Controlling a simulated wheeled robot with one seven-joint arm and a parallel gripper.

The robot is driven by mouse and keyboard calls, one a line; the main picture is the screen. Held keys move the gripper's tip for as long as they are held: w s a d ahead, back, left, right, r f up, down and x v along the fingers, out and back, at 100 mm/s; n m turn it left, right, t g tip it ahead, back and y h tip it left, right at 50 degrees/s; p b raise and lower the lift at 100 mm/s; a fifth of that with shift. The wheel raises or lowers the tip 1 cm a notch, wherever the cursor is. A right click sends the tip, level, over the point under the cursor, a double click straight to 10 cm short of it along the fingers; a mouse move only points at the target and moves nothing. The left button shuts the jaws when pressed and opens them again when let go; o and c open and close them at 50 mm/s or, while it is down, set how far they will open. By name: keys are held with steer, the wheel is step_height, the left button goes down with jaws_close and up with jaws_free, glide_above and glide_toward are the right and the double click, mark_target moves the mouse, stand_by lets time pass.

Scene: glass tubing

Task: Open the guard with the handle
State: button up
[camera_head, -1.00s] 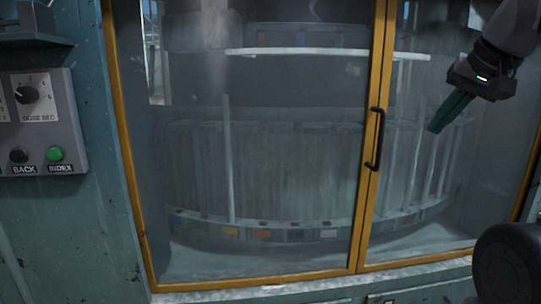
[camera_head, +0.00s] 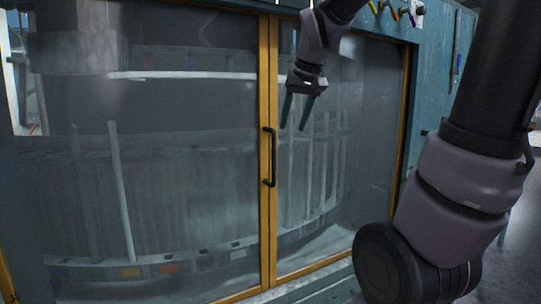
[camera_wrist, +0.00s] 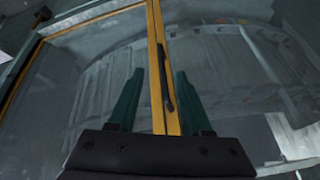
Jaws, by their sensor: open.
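The guard (camera_head: 170,190) is a pair of clear panels in yellow frames, closed, with the frames meeting at a middle post. A black bar handle (camera_head: 267,157) stands upright on the left panel's edge. My gripper (camera_head: 295,126), with green fingers, is open and empty, up and to the right of the handle in the head view. In the wrist view the handle (camera_wrist: 167,82) lies ahead, within the sideways span between the fingertips of my gripper (camera_wrist: 158,75). No contact with the handle shows.
Behind the panels stands a round carousel with upright tubes (camera_head: 122,190) and coloured blocks at its base. The teal machine frame (camera_head: 432,75) borders the right panel. Grey floor (camera_head: 518,240) is open at the right.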

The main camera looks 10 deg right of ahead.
steer(key=n, duration=0.2)
glide_toward(274, 149)
steer(key=w+g, duration=0.1)
steer(key=shift+h, duration=0.3)
steer(key=x, duration=1.1)
steer(key=shift+a+f, duration=0.1)
steer(key=shift+a, duration=0.1)
jaws_close()
stand_by(0.4)
